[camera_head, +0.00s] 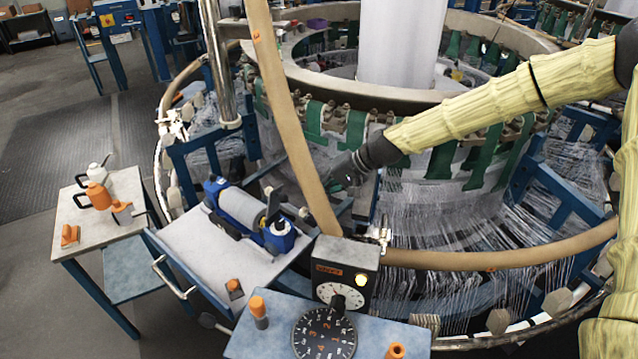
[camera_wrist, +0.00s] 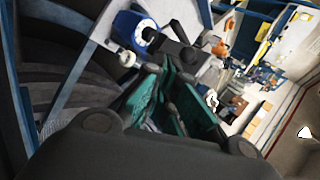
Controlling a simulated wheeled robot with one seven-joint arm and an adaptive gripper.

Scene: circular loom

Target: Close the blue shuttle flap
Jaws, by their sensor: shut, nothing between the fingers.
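The blue shuttle (camera_head: 240,207) lies on the small grey-topped table left of the loom, with a pale roll along its middle. A dark upright piece (camera_head: 273,203) stands up near its right end; it looks like the flap, but I cannot be sure. In the wrist view the shuttle's blue end (camera_wrist: 132,28) shows at the top, with a dark part beside it. My gripper (camera_head: 332,183) is to the right of the shuttle, apart from it, beside the tan hoop. Its fingers (camera_wrist: 172,68) look shut and hold nothing. They partly hide the table behind them.
The tan hoop (camera_head: 290,120) rises between my gripper and the shuttle table (camera_head: 192,237). A control box (camera_head: 345,262) with a dial stands in front. The loom's threads and green straps lie behind my arm. A side table (camera_head: 80,228) holds orange-topped items.

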